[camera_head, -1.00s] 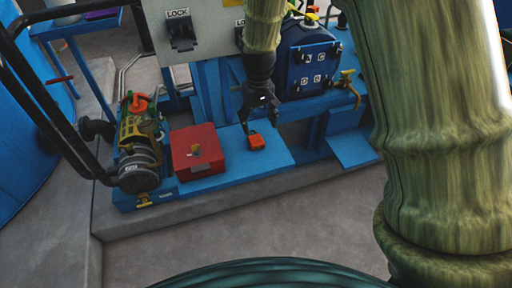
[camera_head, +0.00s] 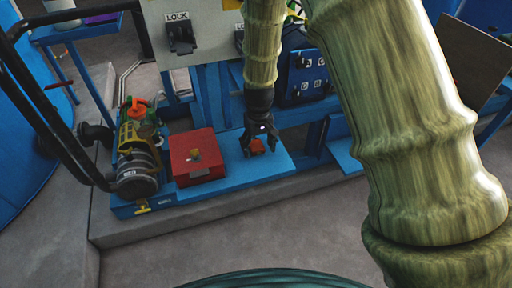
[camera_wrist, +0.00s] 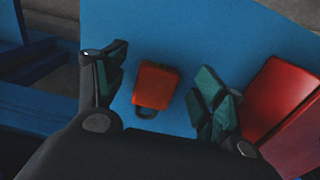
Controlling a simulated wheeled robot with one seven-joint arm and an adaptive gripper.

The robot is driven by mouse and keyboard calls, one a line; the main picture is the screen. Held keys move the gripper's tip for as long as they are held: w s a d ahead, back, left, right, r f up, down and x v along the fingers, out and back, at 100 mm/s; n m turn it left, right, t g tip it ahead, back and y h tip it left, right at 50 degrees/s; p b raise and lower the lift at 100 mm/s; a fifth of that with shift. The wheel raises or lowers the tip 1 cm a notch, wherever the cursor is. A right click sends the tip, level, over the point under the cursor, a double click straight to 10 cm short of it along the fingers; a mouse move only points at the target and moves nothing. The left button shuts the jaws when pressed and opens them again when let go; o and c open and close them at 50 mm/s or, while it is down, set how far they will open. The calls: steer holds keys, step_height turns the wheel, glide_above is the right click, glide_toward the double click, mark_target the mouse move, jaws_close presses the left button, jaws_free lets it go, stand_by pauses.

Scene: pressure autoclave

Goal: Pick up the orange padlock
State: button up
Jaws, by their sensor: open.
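The orange padlock (camera_head: 257,147) lies on the blue platform (camera_head: 228,182), to the right of a red box. In the wrist view the padlock (camera_wrist: 156,86) lies flat, its dark shackle toward the gripper's palm. My gripper (camera_head: 262,150) is over it and pointing down, partly hiding it in the head view. In the wrist view my gripper (camera_wrist: 158,88) is open, with one finger on each side of the padlock and a gap on both sides. The fingers do not touch it. I cannot tell the exact height above the platform.
The red box (camera_head: 198,157) stands close to the left of the gripper and shows at the right edge of the wrist view (camera_wrist: 285,98). A pump with an orange top (camera_head: 137,140) is farther left. A blue panel (camera_head: 305,75) and blue frame posts stand behind.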

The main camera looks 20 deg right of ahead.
steer(key=shift+f, duration=0.55)
steer(key=c, duration=1.3)
steer(key=shift+o, duration=0.2)
steer(key=shift+r, duration=0.1)
